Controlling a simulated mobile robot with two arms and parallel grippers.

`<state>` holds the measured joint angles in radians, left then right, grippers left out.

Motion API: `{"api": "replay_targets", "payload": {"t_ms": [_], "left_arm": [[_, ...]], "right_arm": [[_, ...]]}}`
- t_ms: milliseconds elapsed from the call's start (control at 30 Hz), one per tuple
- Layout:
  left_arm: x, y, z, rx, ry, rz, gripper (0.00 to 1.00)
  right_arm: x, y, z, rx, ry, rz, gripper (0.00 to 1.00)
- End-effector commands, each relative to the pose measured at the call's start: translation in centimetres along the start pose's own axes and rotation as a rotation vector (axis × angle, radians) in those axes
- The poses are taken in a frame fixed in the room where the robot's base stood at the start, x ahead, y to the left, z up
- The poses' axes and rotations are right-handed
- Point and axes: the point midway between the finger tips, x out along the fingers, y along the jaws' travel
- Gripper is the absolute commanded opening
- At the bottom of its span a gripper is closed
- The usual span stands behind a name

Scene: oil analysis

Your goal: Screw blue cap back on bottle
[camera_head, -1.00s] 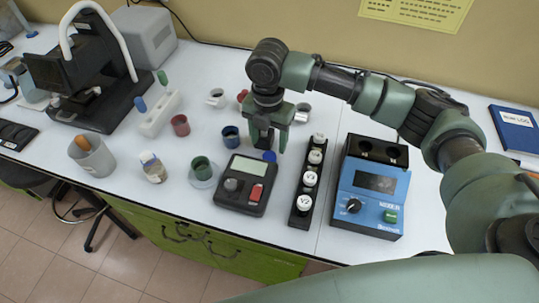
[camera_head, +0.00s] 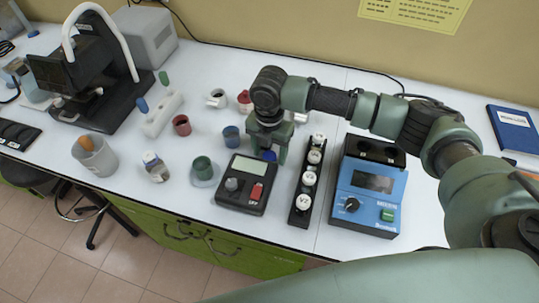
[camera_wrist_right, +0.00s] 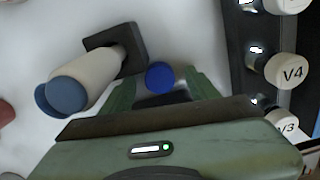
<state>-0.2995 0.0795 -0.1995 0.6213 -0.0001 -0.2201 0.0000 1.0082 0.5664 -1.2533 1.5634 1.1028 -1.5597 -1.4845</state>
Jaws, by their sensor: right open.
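The blue cap (camera_head: 269,155) is a small dark blue disc beside the back right corner of the black scale-like device. My right gripper (camera_head: 268,146) is low over the table and open, just behind the cap. In the right wrist view the blue cap (camera_wrist_right: 160,76) shows between the two green fingers (camera_wrist_right: 162,88); I cannot tell whether they touch it. A small clear bottle (camera_head: 156,171) with a white and blue top stands far to the left, perhaps the task's bottle. My left gripper is not in view.
A black rack of white-capped vials (camera_head: 303,202) stands close to the right of the gripper, with a blue instrument (camera_head: 369,195) beyond it. A pale blue-ended cylinder (camera_wrist_right: 95,78) shows left of the fingers.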

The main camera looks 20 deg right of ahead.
Motion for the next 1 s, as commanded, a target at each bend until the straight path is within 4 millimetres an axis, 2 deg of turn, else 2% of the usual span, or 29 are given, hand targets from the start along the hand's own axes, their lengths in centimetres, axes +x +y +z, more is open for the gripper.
{"api": "replay_targets", "payload": {"t_ms": [33,67,200,267,667,867,1000], "left_arm": [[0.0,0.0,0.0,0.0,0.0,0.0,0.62],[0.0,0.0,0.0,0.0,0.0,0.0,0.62],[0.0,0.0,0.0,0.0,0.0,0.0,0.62],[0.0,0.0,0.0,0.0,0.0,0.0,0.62],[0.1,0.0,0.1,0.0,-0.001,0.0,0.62],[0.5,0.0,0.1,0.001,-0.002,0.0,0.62],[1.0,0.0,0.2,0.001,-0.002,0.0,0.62]], "right_arm": [[0.0,0.0,0.0,0.0,0.0,0.0,0.6],[0.0,0.0,0.0,0.0,0.0,0.0,0.55],[0.0,0.0,0.0,0.0,0.0,0.0,0.16],[0.0,0.0,0.0,0.0,0.0,0.0,0.0],[-0.6,0.0,0.0,0.001,0.0,0.0,0.0],[-3.1,0.1,0.1,0.0,-0.002,0.004,0.0],[-5.9,0.1,0.1,-0.001,-0.002,0.004,0.0]]}}
